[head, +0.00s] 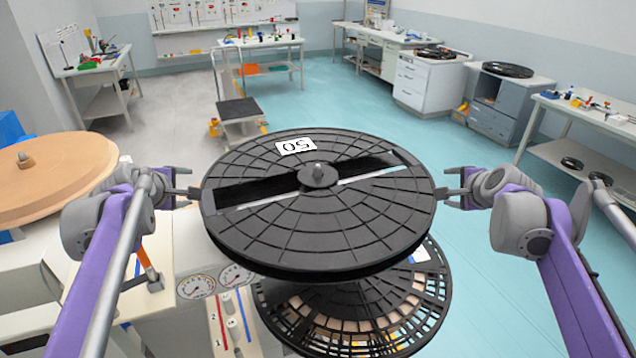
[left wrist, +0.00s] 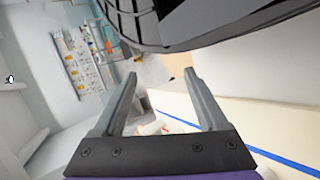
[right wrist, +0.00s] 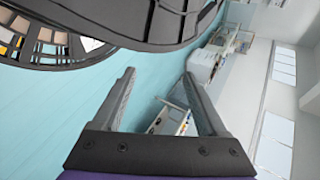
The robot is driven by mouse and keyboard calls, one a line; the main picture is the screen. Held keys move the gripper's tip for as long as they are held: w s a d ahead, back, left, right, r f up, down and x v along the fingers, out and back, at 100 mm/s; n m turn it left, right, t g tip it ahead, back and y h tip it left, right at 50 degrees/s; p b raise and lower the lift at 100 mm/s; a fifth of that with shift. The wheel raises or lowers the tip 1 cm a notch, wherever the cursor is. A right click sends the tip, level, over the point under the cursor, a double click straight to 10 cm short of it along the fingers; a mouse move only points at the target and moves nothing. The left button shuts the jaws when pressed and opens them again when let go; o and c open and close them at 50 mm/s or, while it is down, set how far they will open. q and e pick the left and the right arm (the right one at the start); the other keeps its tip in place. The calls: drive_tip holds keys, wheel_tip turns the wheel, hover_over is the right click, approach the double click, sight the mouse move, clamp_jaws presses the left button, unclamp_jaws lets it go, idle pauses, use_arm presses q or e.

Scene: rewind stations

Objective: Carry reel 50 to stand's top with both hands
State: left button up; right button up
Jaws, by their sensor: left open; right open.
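Reel 50 (head: 330,225) is a large black ribbed disc with a centre knob, a slot and a white label (head: 296,146) reading 50 upside down. It lies about level in front of me. My left gripper (head: 188,194) is open at its left rim, and my right gripper (head: 447,195) is open at its right rim. In the left wrist view, the reel's edge (left wrist: 200,22) shows beyond the open fingers (left wrist: 161,76). In the right wrist view, the reel (right wrist: 130,22) is also beyond the open fingers (right wrist: 158,75). Neither gripper visibly holds the rim; contact is unclear.
Below the reel is a black open-grid flange (head: 425,315) with coloured pieces. At left, a tan round disc (head: 50,178) sits above a pale machine with gauges (head: 196,286) and an orange-handled lever (head: 149,265). Benches line the back and right; teal floor (head: 345,105) lies clear behind.

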use_arm(q)
drive_tip(key=d+x, duration=0.1)
drive_tip(key=x, duration=0.5)
drive_tip(key=shift+w+d+f, duration=0.2)
drive_tip(key=shift+w, duration=0.05)
use_arm(e)
drive_tip(key=a+x, duration=0.1)
drive_tip(key=x, duration=0.5)
drive_tip(key=shift+w+a+f, duration=0.2)
drive_tip(key=shift+w+a, duration=0.05)
